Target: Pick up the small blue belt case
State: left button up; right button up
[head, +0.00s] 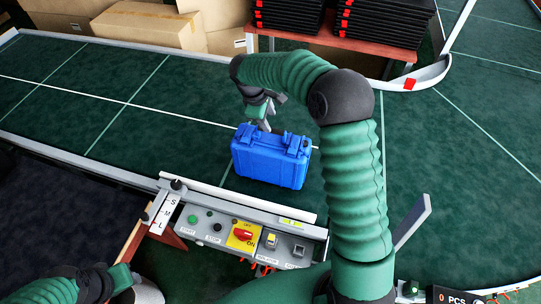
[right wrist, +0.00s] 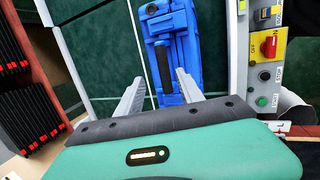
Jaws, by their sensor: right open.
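The small blue belt case (head: 270,162) stands upright on the green conveyor belt, near its front edge by the control panel. My right gripper (head: 262,118) is open and empty, just above the case's top on its far left side. In the right wrist view the blue case (right wrist: 180,40) lies ahead, with its dark handle (right wrist: 163,66) between the two spread fingers (right wrist: 159,77). I cannot tell whether the fingers touch it. Part of my left arm and gripper (head: 120,280) shows at the bottom left; its fingers are not clear.
A control panel (head: 215,241) with buttons and a red switch borders the belt in front of the case. Cardboard boxes (head: 150,24) and stacked black trays (head: 378,16) stand behind the belt. The belt (head: 60,100) left of the case is clear.

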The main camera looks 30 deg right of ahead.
aim_at(271, 153)
jog(key=shift+x, duration=1.15)
jog(key=p+x, duration=0.1)
jog(key=x, duration=0.1)
jog(key=a+p+x, duration=0.1)
jog(key=x, duration=0.2)
jog(key=shift+f, duration=0.15)
jog(key=shift+w+f, duration=0.15)
jog(key=shift+f, duration=0.1)
pick_arm(q)
jog(key=shift+v, duration=1.2)
pick_arm(e)
jog(key=shift+d, duration=0.2)
jog(key=shift+c, duration=0.2)
jog(key=shift+r, duration=0.1)
jog(key=shift+c, duration=1.2)
grip_shut()
pick_arm(q)
jog(key=shift+s+a, duration=0.1)
pick_arm(e)
jog(key=shift+a, duration=0.1)
jog(key=shift+s, duration=0.2)
